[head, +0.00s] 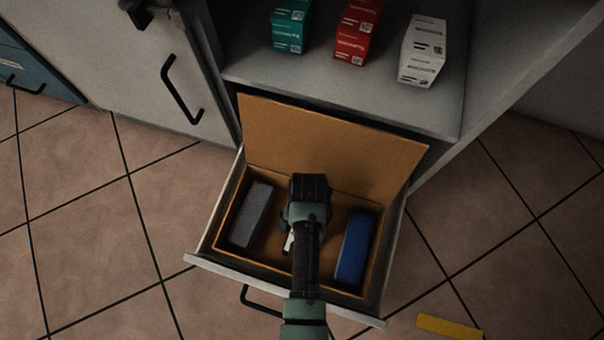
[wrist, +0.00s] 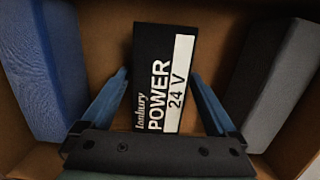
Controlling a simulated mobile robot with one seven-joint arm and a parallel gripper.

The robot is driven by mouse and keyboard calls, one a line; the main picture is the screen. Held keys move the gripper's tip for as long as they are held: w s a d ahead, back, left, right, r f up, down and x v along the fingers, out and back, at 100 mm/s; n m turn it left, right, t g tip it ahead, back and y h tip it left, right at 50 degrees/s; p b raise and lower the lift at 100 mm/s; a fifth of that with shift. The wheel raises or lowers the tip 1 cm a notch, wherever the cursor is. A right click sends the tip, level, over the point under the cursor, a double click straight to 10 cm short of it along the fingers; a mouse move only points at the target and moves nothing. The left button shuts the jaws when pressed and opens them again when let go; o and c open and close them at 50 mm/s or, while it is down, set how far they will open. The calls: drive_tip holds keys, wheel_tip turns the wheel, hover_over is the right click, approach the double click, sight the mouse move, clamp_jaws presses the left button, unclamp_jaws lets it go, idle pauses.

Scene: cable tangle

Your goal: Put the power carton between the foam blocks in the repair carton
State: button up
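The power carton (wrist: 151,70) is a black box with a white band and the words "POWER 24 V". It lies in the repair carton (head: 335,145), an open brown box, with a blue foam block (head: 355,246) on one side and a grey foam block (head: 252,214) on the other. The blue block (wrist: 42,75) and grey block (wrist: 278,85) also flank it in the wrist view, with gaps. My gripper (wrist: 160,72) is over the power carton, one blue finger on each side. The fingers look slightly apart from its sides. In the head view my arm mostly hides it.
The repair carton sits in a pulled-out drawer (head: 205,262), its flap raised at the back. On the shelf above stand a teal box (head: 289,28), a red box (head: 356,32) and a white box (head: 422,52). A yellow strip (head: 449,327) lies on the floor at lower right.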

drive_tip(key=r+p, duration=0.2)
drive_tip(key=r, duration=0.2)
drive_tip(key=w+r+p, duration=0.1)
drive_tip(key=r+p, duration=0.2)
drive_tip(key=r, duration=0.1)
drive_tip(key=r+p, duration=0.3)
drive_tip(key=r, duration=0.1)
drive_tip(key=shift+w+d+r, duration=0.1)
drive_tip(key=shift+w+d, duration=0.2)
drive_tip(key=shift+w, duration=0.05)
drive_tip(key=shift+s, duration=0.1)
